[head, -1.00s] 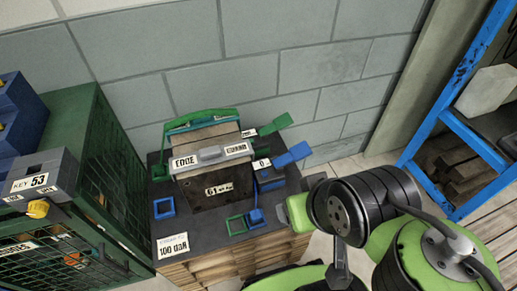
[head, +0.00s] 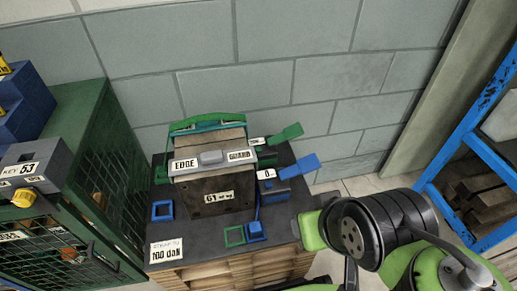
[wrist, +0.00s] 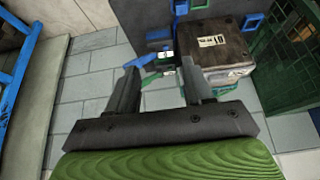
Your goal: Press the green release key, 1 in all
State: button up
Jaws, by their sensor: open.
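A green paddle-shaped lever (head: 285,133) sticks out to the right from the back right of a dark block-shaped device (head: 212,193); it looks like the green key. A blue paddle-shaped lever (head: 300,167) sticks out in front of it, beside a small "0" label. In the wrist view the green lever (wrist: 151,82) and the blue lever (wrist: 139,62) show beyond my gripper (wrist: 160,64). The gripper's fingers are spread with nothing between them, apart from the device. In the head view my arm is at the lower right and the fingers are hard to make out.
The device stands on a dark-topped pallet stack (head: 165,251) with a blue frame (head: 162,211) and a green frame (head: 234,236). A green mesh cage (head: 105,170) is close on the left, a block wall behind. A blue rack (head: 470,150) stands at the right.

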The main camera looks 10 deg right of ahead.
grip_shut()
dwell(1.4)
